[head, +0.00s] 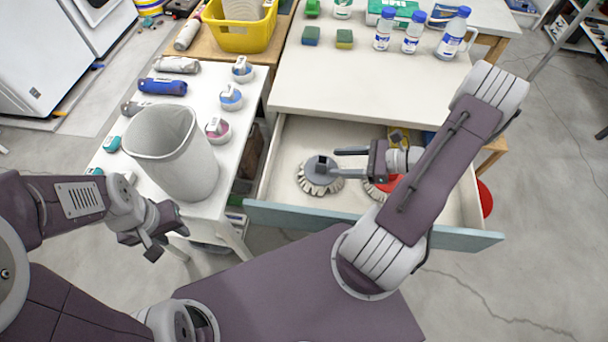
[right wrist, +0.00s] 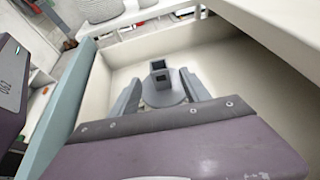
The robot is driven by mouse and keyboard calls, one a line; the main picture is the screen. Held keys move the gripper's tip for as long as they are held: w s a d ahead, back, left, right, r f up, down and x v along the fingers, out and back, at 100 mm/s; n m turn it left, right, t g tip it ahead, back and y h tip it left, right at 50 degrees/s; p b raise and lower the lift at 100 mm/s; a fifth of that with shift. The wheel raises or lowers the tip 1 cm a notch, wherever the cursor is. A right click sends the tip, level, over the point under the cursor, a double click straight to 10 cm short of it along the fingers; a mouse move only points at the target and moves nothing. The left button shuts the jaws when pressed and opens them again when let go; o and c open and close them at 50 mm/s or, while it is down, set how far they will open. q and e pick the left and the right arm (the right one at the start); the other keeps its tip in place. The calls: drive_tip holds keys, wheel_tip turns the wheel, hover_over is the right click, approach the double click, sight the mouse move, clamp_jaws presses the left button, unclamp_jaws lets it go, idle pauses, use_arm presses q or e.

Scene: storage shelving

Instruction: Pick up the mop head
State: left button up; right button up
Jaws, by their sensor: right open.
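A grey mop head (head: 313,190) with a pale bristle fringe lies in the open drawer (head: 350,129), towards its left side. In the right wrist view the grey mop head (right wrist: 166,96) and its square socket show between the two fingers. My right gripper (head: 338,162) is open and reaches into the drawer from the right, with its fingertips over or beside the mop head's socket. I cannot tell whether they touch it. A red mop head (head: 374,191) lies further right, partly hidden by my right arm. My left gripper (head: 166,242) is open and empty, left of the drawer.
The drawer's blue-grey front (head: 280,217) and side walls surround the mop heads. A white bin (head: 180,160) stands on the white side table (head: 232,110) at left. Bottles and sponges stand on the tabletop (head: 370,85) behind the drawer. A yellow basket (head: 240,34) is behind.

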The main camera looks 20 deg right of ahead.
sight(318, 162)
drive_tip(key=shift+s+d, duration=0.15)
drive_tip(key=x, duration=0.4)
drive_tip(key=b+x, duration=0.1)
drive_tip(key=x, duration=0.4)
drive_tip(key=shift+r, duration=0.2)
drive_tip(key=shift+c, duration=0.6)
clamp_jaws()
